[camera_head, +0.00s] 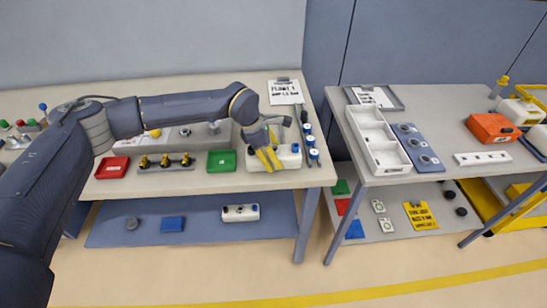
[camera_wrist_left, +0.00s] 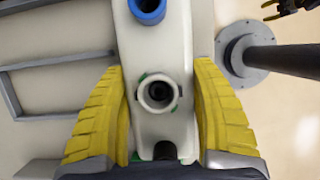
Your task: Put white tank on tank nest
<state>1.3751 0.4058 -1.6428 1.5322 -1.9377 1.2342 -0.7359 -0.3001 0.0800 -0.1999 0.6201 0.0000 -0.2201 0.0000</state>
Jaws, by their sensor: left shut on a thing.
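The white tank (camera_head: 288,160) is near the front right of the left table. It also shows in the left wrist view (camera_wrist_left: 160,55), with a blue cap (camera_wrist_left: 147,8) and a round open neck (camera_wrist_left: 158,93). My left gripper (camera_head: 268,158) has its yellow fingers on both sides of the tank and is shut on it. I cannot tell whether the tank touches the table. I cannot pick out the tank nest with certainty. A dark gripper part with yellow (camera_wrist_left: 290,7), likely my right gripper, shows at the top right of the left wrist view, mostly cut off.
On the left table are a red tray (camera_head: 112,167), a green tray (camera_head: 221,161), a rack of brass fittings (camera_head: 165,162) and blue-capped bottles (camera_head: 313,155). The right table holds a white divided tray (camera_head: 376,138) and an orange box (camera_head: 493,129). A gap separates the tables.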

